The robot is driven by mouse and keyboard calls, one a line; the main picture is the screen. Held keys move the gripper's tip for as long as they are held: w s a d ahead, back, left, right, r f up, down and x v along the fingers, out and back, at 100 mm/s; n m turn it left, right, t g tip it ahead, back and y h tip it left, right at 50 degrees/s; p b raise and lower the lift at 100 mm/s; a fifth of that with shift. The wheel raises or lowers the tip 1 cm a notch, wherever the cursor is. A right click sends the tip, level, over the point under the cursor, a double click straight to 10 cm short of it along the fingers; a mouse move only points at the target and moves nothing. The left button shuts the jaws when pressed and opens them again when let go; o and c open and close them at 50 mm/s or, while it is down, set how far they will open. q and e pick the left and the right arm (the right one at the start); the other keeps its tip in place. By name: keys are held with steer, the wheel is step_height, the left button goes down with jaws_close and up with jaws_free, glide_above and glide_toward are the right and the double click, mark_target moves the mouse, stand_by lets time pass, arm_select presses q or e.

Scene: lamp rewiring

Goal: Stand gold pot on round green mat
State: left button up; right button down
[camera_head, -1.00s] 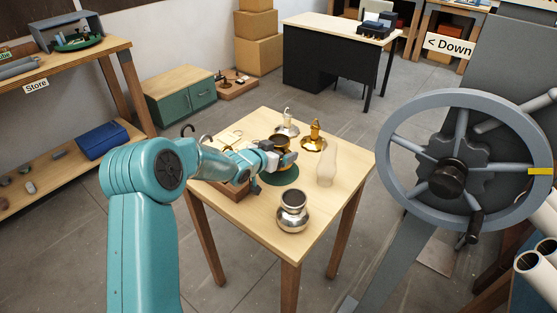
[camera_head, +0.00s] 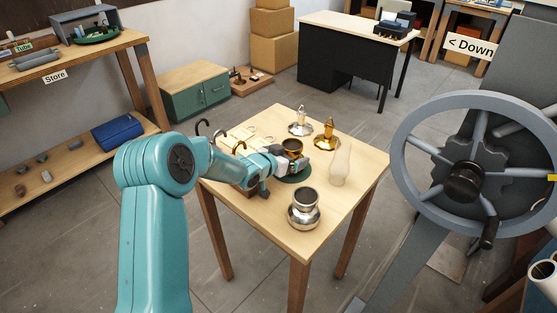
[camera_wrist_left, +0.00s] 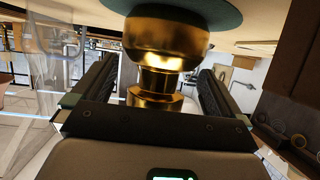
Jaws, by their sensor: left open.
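The gold pot (camera_head: 292,145) stands upright on the round green mat (camera_head: 299,178) on the wooden table. In the left wrist view, which is upside down, the pot (camera_wrist_left: 165,45) has its wide body against the mat (camera_wrist_left: 220,10). My left gripper (camera_head: 289,163) is at the pot, low over the mat. In the wrist view its two dark fingers (camera_wrist_left: 156,88) are open on either side of the pot's neck, with a gap at each side. The arm hides part of the mat and the pot's lower part. My right gripper is not in view.
On the table (camera_head: 330,210), a silver pot (camera_head: 304,212) stands in front, a clear glass chimney (camera_head: 340,167) to the right, and a gold burner (camera_head: 327,137) and silver burner (camera_head: 300,124) behind. A large handwheel (camera_head: 408,185) stands right of the table.

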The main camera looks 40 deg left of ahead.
arm_select(q)
steer(key=b+v, duration=0.1)
steer(key=v, duration=0.9)
steer(key=shift+s, duration=0.3)
steer(key=shift+w+r, duration=0.1)
